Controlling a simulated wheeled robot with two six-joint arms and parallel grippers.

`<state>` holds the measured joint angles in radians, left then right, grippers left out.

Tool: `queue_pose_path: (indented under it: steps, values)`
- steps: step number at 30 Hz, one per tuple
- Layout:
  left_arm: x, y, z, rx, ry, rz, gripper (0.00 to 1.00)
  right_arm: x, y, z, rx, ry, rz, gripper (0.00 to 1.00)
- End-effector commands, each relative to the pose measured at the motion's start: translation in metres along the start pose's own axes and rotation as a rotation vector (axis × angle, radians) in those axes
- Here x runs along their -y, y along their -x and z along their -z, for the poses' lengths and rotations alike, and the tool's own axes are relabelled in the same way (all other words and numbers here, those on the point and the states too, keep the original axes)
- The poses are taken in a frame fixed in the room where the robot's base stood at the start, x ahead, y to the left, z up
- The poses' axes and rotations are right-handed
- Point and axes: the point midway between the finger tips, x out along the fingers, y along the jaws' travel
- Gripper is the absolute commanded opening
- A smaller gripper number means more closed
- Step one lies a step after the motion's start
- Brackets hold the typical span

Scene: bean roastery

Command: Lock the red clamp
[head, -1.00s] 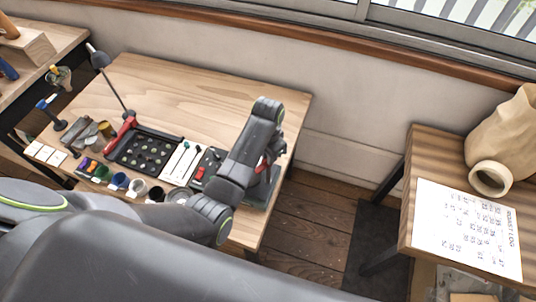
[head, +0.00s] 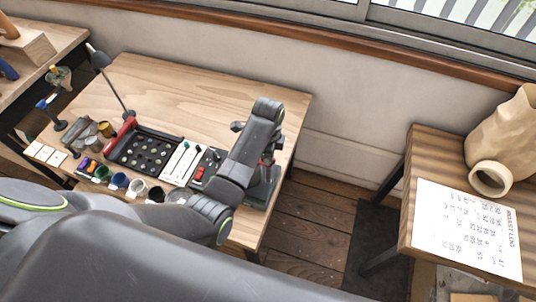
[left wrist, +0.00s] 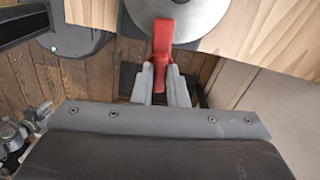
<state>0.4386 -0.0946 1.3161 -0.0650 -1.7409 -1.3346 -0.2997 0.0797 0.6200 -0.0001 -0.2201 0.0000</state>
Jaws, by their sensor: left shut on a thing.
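The red clamp (left wrist: 162,42) shows in the left wrist view as a red lever hanging over a round silver metal part (left wrist: 178,14) at the table's edge. My left gripper (left wrist: 161,88) has its two grey fingers on either side of the lever's lower end and is shut on it. I cannot tell from this how far the lever is turned.
The wooden table (head: 190,85) carries a black tray (head: 146,150) of round cups, a lamp (head: 101,62), several small cups and white cards along its front. A side table (head: 425,155) at right holds a paper sheet (head: 466,228) and a tan sack (head: 505,135). The table's back half is clear.

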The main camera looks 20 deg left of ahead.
Motion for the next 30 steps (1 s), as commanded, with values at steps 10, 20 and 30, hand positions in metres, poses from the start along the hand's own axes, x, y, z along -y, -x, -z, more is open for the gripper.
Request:
queue_pose_path:
  steps: [10, 20, 30]
  values:
    - [0.0013, 0.0016, 0.0011, -0.003, -0.133, 0.005, 0.0, -0.0001, 0.0002, 0.0002, 0.0, 0.0, 0.0, 0.36]
    - [0.0013, 0.0016, 0.0011, -0.003, -0.156, 0.005, 0.0, -0.0001, 0.0002, 0.0002, 0.0, 0.0, 0.0, 0.36]
    - [0.001, 0.0014, 0.001, -0.002, -0.154, 0.004, 0.3, -0.0001, 0.0002, 0.0001, 0.0, 0.0, 0.0, 0.36]
